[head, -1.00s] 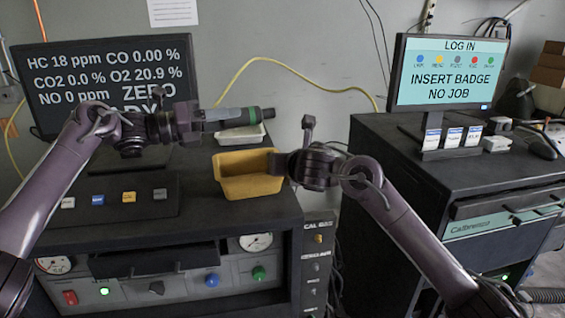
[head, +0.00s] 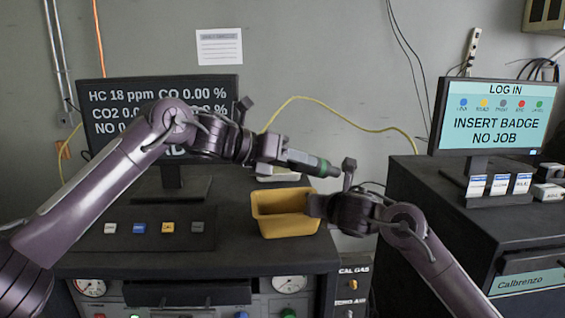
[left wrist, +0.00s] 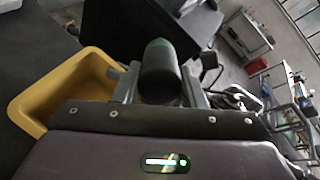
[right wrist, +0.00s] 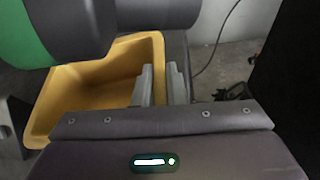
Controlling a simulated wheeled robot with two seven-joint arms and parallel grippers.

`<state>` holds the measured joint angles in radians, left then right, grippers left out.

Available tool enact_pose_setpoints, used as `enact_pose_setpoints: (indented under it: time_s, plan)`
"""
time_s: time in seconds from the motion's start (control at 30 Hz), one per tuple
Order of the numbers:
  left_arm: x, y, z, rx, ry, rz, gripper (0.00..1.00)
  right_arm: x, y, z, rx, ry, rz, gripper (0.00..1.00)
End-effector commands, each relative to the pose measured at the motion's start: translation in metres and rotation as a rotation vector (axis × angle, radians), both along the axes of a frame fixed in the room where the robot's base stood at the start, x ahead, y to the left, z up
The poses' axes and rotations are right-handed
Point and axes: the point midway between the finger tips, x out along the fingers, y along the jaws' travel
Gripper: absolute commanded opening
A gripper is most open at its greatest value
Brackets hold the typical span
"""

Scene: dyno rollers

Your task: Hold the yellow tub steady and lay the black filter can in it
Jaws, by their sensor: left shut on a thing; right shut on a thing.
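The yellow tub (head: 284,223) stands on the dark cabinet top, its inside empty in the right wrist view (right wrist: 92,88). My right gripper (head: 311,205) is shut on the tub's right wall; its fingers straddle that wall in the right wrist view (right wrist: 160,84). My left gripper (head: 284,154) is shut on the black filter can (head: 325,168), which has a green band. The can is held above the tub, tilted down to the right, its end beyond the tub's right side. It looms close in the left wrist view (left wrist: 160,72) and at the right wrist view's upper left.
A small white tray (head: 278,174) lies behind the tub. A keypad with coloured buttons (head: 160,229) is left of it, below a monitor (head: 105,100). A gap separates this cabinet from the right-hand cabinet (head: 440,215) with the login screen (head: 495,117).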

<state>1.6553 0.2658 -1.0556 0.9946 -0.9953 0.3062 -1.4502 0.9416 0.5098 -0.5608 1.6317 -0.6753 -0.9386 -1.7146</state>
Motion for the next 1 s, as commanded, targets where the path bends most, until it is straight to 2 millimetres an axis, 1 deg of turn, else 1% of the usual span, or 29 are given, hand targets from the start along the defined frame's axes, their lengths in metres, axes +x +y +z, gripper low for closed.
enact_pose_setpoints:
  time_s: [0.03,0.1,0.3,0.53,0.67,0.8,1.0]
  plan:
    - [-0.005,-0.001,0.004,0.093,-0.041,0.029,0.04,0.000,0.000,-0.001,-0.001,0.002,0.000,0.00]
    - [-0.007,-0.001,0.003,0.211,-0.075,0.073,0.04,0.000,0.000,-0.001,-0.001,0.002,0.000,0.00]
    - [-0.012,0.006,0.001,0.513,-0.141,0.157,0.04,0.000,0.000,-0.001,-0.001,0.002,0.000,0.00]
    - [-0.016,0.018,0.000,0.811,-0.211,0.161,0.04,0.000,0.000,-0.001,-0.001,0.002,0.000,0.00]
    - [-0.019,0.024,-0.002,0.961,-0.280,0.097,0.04,0.000,0.000,-0.001,-0.001,0.002,-0.001,0.00]
    - [-0.025,0.028,-0.006,1.077,-0.385,-0.019,0.04,0.000,0.000,-0.001,-0.001,0.002,-0.001,0.00]
    - [-0.033,0.029,-0.016,1.159,-0.557,-0.201,0.04,0.000,0.000,-0.001,-0.001,0.002,-0.001,0.00]
